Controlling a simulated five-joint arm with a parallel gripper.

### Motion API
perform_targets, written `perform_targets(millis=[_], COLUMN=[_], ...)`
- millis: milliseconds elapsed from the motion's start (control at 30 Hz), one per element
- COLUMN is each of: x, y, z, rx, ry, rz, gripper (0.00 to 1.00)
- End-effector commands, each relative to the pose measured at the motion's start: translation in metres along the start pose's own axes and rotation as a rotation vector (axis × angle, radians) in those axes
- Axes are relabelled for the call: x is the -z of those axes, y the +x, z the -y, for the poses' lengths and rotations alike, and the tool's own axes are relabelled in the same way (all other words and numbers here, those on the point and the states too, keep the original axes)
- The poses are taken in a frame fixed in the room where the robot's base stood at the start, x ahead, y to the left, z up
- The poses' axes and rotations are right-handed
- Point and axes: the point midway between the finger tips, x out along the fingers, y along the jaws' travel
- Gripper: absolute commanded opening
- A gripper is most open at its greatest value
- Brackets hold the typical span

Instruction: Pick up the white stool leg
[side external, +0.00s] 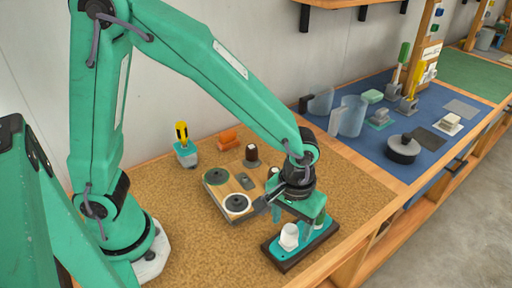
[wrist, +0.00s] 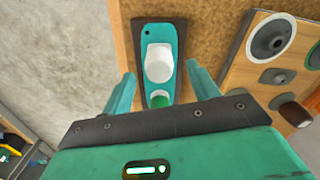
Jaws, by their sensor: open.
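The white stool leg (side external: 289,236) is a short, pale, rounded piece. It stands on a teal plate with a dark base (side external: 272,252) near the bench's front edge. In the wrist view the white leg (wrist: 159,62) shows on the teal plate, between my fingers. My gripper (wrist: 159,72) is open, with one teal finger on each side of the leg and visible gaps. In the side view my gripper (side external: 308,226) is low over the plate, just right of the leg.
A wooden board with round discs (side external: 215,180) lies left of my gripper. A dark brown knob (side external: 251,155), an orange piece (side external: 229,138) and a yellow-handled tool (side external: 182,133) stand farther back. A blue mat (side external: 375,151) with clear containers lies right. Open cork remains front left.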

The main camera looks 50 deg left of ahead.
Motion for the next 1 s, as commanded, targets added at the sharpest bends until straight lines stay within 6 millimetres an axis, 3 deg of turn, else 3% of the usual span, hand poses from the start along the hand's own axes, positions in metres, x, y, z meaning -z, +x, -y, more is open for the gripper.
perform_targets(millis=[400, 967, 1000], x=[-0.002, -0.002, -0.002], y=[0.041, 0.043, 0.043], z=[0.0, -0.001, -0.001], rx=[0.002, 0.0, 0.0], ry=[0.0, 0.0, 0.0], rz=[0.002, 0.0, 0.0], gripper=[0.6, 0.6, 0.56])
